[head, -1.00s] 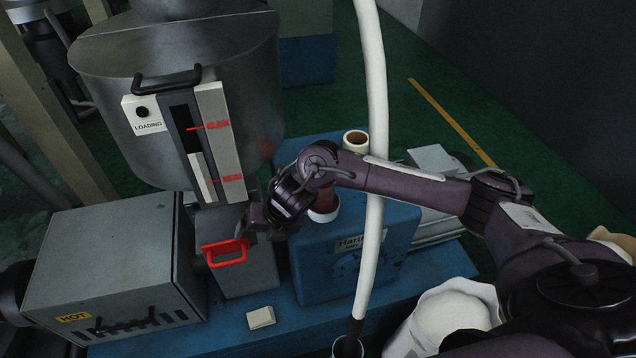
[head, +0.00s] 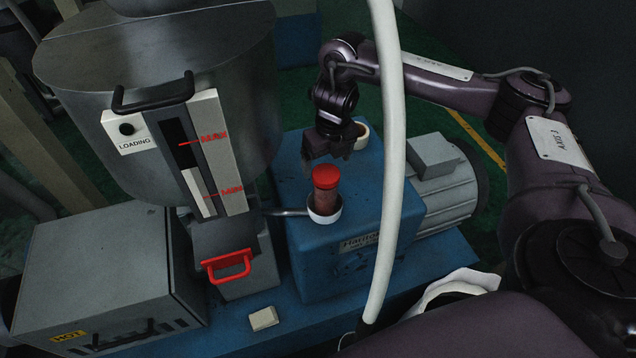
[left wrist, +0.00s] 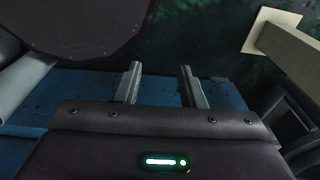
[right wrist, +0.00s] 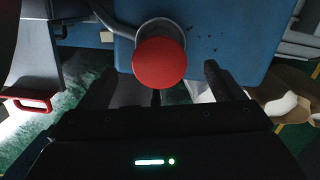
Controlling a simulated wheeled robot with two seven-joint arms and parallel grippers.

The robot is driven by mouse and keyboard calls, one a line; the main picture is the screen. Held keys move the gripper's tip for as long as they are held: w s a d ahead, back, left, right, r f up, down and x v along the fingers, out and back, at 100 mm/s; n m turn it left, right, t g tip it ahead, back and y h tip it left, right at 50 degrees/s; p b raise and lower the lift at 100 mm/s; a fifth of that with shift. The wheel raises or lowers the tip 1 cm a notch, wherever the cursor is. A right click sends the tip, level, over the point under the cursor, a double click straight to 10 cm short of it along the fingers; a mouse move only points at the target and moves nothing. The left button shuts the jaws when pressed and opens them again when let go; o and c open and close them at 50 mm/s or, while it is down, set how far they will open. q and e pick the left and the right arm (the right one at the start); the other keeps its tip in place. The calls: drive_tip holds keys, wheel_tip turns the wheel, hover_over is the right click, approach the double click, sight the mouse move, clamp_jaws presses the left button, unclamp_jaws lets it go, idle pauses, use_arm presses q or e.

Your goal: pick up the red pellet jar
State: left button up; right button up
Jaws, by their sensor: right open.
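The red pellet jar (head: 325,190) has a red lid and a reddish see-through body. It stands upright in a white round holder (head: 324,212) on the blue machine. My right gripper (head: 330,160) is open, just behind and above the jar in the head view. In the right wrist view the jar's red lid (right wrist: 160,62) lies ahead of the fingers (right wrist: 158,85), near the middle of the gap. I cannot tell whether they touch it. My left gripper (left wrist: 160,80) is open and empty in the left wrist view; it does not show in the head view.
A second round holder (head: 360,135) sits behind on the blue machine (head: 345,260). A pale hose (head: 388,200) hangs right of the jar. The grey hopper (head: 160,70) and a red handle (head: 228,265) are to the left. A white sack (head: 455,285) is at lower right.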

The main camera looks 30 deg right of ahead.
sight(327, 174)
drive_tip(key=shift+f, duration=0.65)
drive_tip(key=shift+s+f+b, duration=0.25)
drive_tip(key=shift+f+b, duration=0.05)
drive_tip(key=shift+b, duration=0.05)
drive_tip(key=shift+f+p, duration=0.6)
drive_tip(key=shift+f, duration=0.3)
drive_tip(key=f, duration=0.2)
drive_tip(key=shift+w+f+p, duration=0.35)
drive_tip(key=shift+w+f, duration=0.15)
drive_tip(key=shift+f, duration=0.15)
drive_tip(key=shift+c, duration=0.5)
use_arm(q)
drive_tip(key=shift+s+r, duration=0.25)
drive_tip(key=shift+s, duration=0.25)
drive_tip(key=shift+s+r, duration=0.2)
drive_tip(key=shift+s, duration=0.25)
use_arm(e)
drive_tip(key=c, duration=1.2)
